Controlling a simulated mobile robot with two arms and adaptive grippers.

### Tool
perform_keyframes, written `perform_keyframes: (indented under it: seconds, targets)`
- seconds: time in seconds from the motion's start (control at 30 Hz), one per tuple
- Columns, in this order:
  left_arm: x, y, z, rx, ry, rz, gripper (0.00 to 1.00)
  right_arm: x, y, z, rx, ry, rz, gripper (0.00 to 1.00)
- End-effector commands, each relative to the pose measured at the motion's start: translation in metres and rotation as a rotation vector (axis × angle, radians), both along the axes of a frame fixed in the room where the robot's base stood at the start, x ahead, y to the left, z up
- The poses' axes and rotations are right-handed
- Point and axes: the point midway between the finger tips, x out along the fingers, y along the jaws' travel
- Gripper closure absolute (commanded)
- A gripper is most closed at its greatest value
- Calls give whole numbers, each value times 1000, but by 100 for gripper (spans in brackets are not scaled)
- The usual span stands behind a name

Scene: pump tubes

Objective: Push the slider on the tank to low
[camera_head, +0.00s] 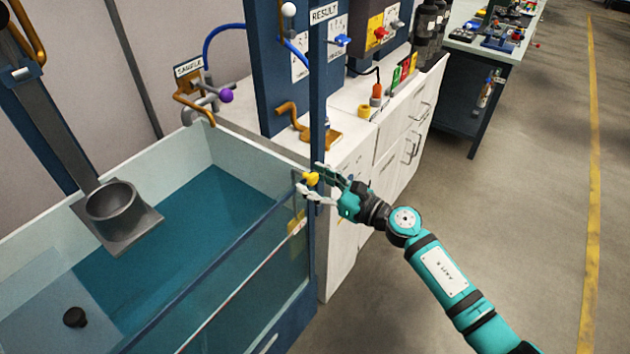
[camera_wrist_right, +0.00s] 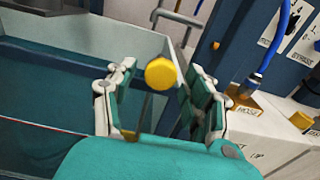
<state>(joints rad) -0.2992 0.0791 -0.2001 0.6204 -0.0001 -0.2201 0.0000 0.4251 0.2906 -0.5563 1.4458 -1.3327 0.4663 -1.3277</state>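The water tank (camera_head: 185,147) stands at the left with clear walls and blue water. A yellow slider knob (camera_head: 311,178) sits high at its right front corner, beside a blue upright post. In the right wrist view the round yellow knob (camera_wrist_right: 160,73) shows between the two fingers. My right gripper (camera_head: 318,187) is at the knob, with its fingers spread. Gaps show between knob and fingers in the right wrist view (camera_wrist_right: 158,95); contact is not clear. A yellow label (camera_head: 297,222) lies below the knob on the tank front. My left gripper is not in view.
A grey cup-shaped holder (camera_head: 112,203) hangs over the tank. A blue post (camera_head: 318,120) rises just behind the knob. White cabinets (camera_head: 398,150) stand behind, with a brown fitting (camera_head: 300,125). Open floor lies at the right.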

Motion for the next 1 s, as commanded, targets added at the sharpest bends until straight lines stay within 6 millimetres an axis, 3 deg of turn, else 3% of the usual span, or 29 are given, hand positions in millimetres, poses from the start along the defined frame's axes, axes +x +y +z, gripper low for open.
perform_keyframes:
  seconds: [0.27, 0.7, 1.0]
  targets:
    - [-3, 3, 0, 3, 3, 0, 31, -3, -4, 2, 2, -4, 0, 48]
    - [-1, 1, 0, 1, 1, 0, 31, -53, -73, 0, 0, 0, -2, 48]
    - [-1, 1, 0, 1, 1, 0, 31, -71, -97, 1, 1, -1, -1, 48]
